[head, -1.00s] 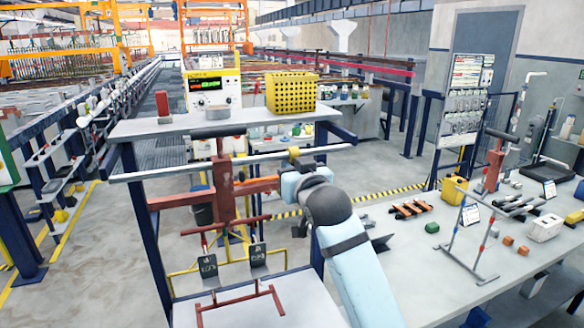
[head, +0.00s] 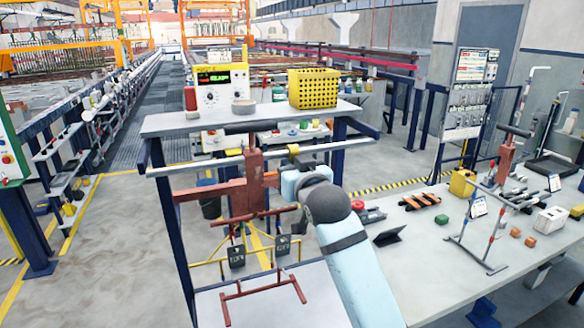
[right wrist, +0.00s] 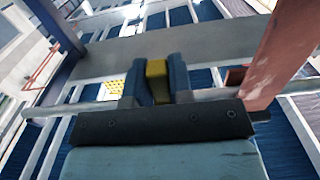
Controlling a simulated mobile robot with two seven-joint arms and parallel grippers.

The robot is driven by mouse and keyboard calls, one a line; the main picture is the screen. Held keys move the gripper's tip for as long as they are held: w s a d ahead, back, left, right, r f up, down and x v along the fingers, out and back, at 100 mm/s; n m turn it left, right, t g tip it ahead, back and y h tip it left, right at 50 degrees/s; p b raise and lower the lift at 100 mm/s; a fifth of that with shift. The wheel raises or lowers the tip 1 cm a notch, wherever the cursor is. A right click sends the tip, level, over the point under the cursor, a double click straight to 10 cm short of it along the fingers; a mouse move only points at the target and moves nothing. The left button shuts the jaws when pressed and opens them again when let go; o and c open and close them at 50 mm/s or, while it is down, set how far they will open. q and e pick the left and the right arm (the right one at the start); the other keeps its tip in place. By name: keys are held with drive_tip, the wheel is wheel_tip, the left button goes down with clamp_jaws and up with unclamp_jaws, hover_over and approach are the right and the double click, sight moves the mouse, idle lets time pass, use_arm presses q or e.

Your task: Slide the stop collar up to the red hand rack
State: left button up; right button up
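The yellow stop collar (head: 293,150) sits on the pale horizontal rail (head: 345,146), to the right of the red hand rack (head: 255,172). The rack hangs at the rail, with a dark bar across its top. My right gripper (right wrist: 157,85) has a blue finger on each side of the yellow collar (right wrist: 157,68) and appears shut on it. In the right wrist view the red rack (right wrist: 285,50) is on the right, with a gap between it and the nearer finger. In the head view the right gripper (head: 292,162) is at the rail, its fingers partly hidden. My left gripper is out of view.
Dark tags (head: 236,256) hang from a yellow frame below. A bench (head: 420,255) with small parts stands on the right.

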drive_tip(key=o, duration=0.4)
drive_tip(key=shift+a, duration=0.1)
drive_tip(key=shift+c, duration=0.2)
drive_tip(key=shift+s, duration=0.1)
drive_tip(key=shift+s+d+f, duration=0.1)
drive_tip(key=shift+s+d, duration=0.1)
drive_tip(key=shift+s, duration=0.15)
drive_tip(key=b+v, duration=0.2)
drive_tip(key=v, duration=1.1)
